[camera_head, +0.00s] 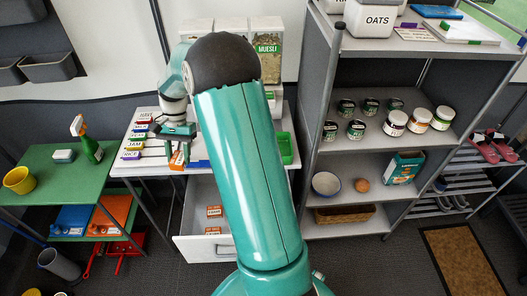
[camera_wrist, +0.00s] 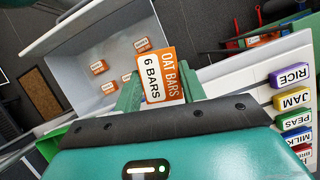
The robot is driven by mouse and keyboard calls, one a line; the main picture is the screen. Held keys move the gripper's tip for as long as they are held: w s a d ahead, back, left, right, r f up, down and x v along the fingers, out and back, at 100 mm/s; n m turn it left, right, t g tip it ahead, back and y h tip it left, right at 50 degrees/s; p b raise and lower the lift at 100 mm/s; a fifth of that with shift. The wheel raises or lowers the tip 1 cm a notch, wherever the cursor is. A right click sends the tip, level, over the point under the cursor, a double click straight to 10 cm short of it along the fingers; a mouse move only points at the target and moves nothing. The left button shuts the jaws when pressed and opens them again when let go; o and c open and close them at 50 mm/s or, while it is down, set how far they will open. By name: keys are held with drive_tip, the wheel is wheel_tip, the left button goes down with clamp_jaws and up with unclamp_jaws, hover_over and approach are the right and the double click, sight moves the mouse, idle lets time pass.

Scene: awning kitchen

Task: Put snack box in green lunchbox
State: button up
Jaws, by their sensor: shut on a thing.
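My gripper (camera_wrist: 160,92) is shut on an orange and white snack box (camera_wrist: 162,70) marked OAT BARS, 6 BARS. The box stands between the two green fingers. In the head view my gripper (camera_head: 181,146) and the held snack box (camera_head: 177,160) are over the white table, near its front edge. A green container (camera_head: 286,148), probably the green lunchbox, sits at the table's right end. My arm hides its left part, so its inside does not show.
A drawer (camera_head: 189,249) under the table is open, with several similar orange boxes (camera_wrist: 99,67) in it. Coloured labelled blocks (camera_wrist: 294,99) line the table's left side. A grey shelf (camera_head: 333,146) with jars stands at right, a green table (camera_head: 48,182) at left.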

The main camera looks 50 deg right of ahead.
drive_tip(key=s+d+r+m+t+h, duration=0.1)
drive_tip(key=s+d+r+m+t, duration=0.3)
drive_tip(key=s+m, duration=0.45)
drive_tip(key=s+d+r+m+t, duration=0.2)
drive_tip(key=s+d+m, duration=0.5)
drive_tip(key=s+m, duration=0.15)
drive_tip(key=shift+n, duration=0.4)
drive_tip(key=w+d+f, duration=0.1)
drive_tip(key=d+f, duration=0.2)
drive_tip(key=d, duration=0.1)
drive_tip(key=w+d+f, duration=0.1)
drive_tip(key=d+f, duration=0.2)
drive_tip(key=d, duration=0.1)
drive_tip(key=w+d+f, duration=0.1)
drive_tip(key=d+f, duration=0.2)
drive_tip(key=shift+w+d, duration=0.25)
drive_tip(key=shift+d, duration=0.15)
drive_tip(key=shift+w+d+f, duration=0.15)
drive_tip(key=shift+d+f, duration=0.2)
drive_tip(key=shift+f, duration=0.1)
drive_tip(key=shift+d+f, duration=0.15)
drive_tip(key=shift+f, duration=1.55)
drive_tip(key=shift+f, duration=0.1)
drive_tip(key=o, duration=1)
drive_tip(key=shift+c, duration=0.2)
